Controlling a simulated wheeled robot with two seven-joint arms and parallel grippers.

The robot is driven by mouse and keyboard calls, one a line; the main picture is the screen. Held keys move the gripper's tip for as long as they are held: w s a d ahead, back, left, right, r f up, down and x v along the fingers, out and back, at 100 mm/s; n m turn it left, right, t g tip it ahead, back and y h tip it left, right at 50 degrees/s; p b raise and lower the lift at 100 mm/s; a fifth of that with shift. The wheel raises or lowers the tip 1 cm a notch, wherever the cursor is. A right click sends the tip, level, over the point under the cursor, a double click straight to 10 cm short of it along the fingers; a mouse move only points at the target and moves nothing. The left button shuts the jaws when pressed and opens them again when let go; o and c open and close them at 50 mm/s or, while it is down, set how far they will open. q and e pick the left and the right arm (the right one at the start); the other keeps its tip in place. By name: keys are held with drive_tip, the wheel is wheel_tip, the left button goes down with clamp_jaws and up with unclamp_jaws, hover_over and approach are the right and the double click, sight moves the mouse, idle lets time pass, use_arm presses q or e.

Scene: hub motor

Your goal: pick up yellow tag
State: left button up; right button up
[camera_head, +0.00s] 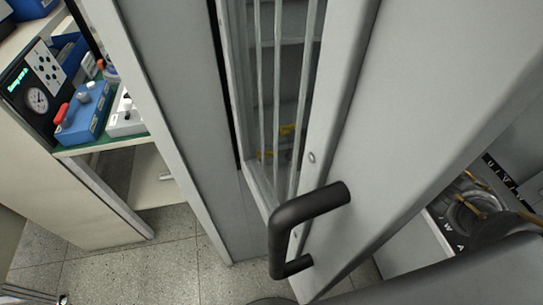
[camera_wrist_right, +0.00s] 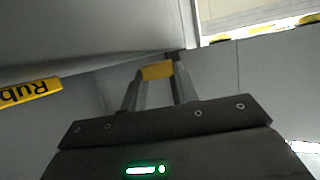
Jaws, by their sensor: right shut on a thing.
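In the right wrist view, my right gripper (camera_wrist_right: 157,78) has its two grey fingers closed on a small yellow tag (camera_wrist_right: 157,71). The tag sits between the fingertips, and any text on it cannot be read.
A grey cabinet door (camera_head: 420,120) with a black handle (camera_head: 290,225) stands close in front. On the left, a green-topped shelf (camera_head: 110,140) holds a blue box (camera_head: 84,115) and a gauge panel (camera_head: 38,90). Speckled floor (camera_head: 150,260) is open at the lower left.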

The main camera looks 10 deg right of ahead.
wheel_tip(320, 180, up, 2)
drive_tip(key=shift+r+b, duration=0.2)
drive_tip(key=shift+b, duration=0.1)
use_arm(q)
drive_tip(key=shift+f+b, duration=2.35)
drive_tip(key=shift+f, duration=0.35)
use_arm(e)
drive_tip(key=s+d, duration=0.3)
drive_tip(key=d, duration=0.5)
drive_tip(key=s+d, duration=0.3)
drive_tip(key=d, duration=0.6)
drive_tip(key=shift+s, duration=0.1)
drive_tip(key=s+a+m+t+h, duration=0.1)
drive_tip(key=s+a+m+t, duration=0.1)
drive_tip(key=a, duration=0.4)
drive_tip(key=shift+s+a+r+m+t+h, duration=0.15)
drive_tip(key=shift+a+r+m+t+h, duration=0.2)
drive_tip(key=shift+m+t, duration=0.2)
drive_tip(key=shift+f, duration=0.1)
